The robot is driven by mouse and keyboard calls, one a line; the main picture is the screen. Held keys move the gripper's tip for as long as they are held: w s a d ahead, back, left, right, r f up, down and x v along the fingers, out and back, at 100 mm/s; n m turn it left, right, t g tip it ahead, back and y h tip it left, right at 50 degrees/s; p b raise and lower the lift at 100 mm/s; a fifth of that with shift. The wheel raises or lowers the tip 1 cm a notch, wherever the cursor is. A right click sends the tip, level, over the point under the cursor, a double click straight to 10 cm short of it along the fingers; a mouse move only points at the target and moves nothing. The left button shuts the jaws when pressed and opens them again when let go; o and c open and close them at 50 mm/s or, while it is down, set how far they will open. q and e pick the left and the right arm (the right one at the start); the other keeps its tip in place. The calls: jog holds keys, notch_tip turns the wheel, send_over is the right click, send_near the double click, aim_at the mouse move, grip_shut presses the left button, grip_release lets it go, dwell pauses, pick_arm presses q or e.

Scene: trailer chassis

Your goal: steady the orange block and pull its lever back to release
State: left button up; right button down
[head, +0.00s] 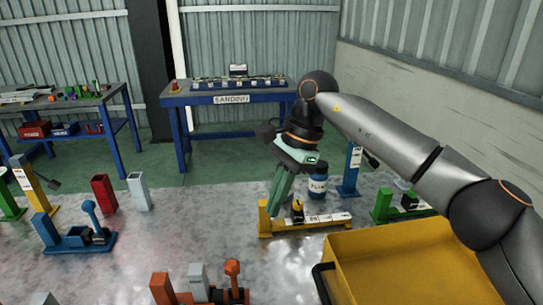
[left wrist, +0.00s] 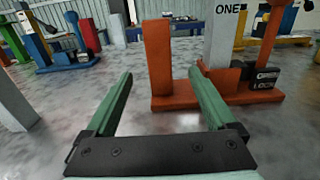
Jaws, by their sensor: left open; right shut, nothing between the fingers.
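The orange block (head: 205,298) is at the bottom edge of the head view, partly cut off, with an upright orange post (head: 161,288), a grey post and an orange lever (head: 232,280). In the left wrist view its orange post (left wrist: 158,60) stands ahead, between the lines of my open left gripper's (left wrist: 161,73) fingers; I cannot tell whether they touch it. The grey post (left wrist: 222,38) marked "ONE" and the upright lever (left wrist: 272,30) stand to the right.
The yellow block (head: 330,220) and a blue block (head: 80,243) stand on the floor farther back. A yellow bin (head: 400,265) fills the lower right. A blue table marked "SANDING" (head: 232,98) stands at the back. Shiny floor lies open in the middle.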

pick_arm(q)
jog(key=shift+o, duration=0.8)
jog(key=shift+s, duration=0.15)
jog(key=s, duration=0.7)
jog(key=shift+s+d, duration=0.15)
jog(key=shift+d, duration=0.2)
jog(key=shift+s, duration=0.15)
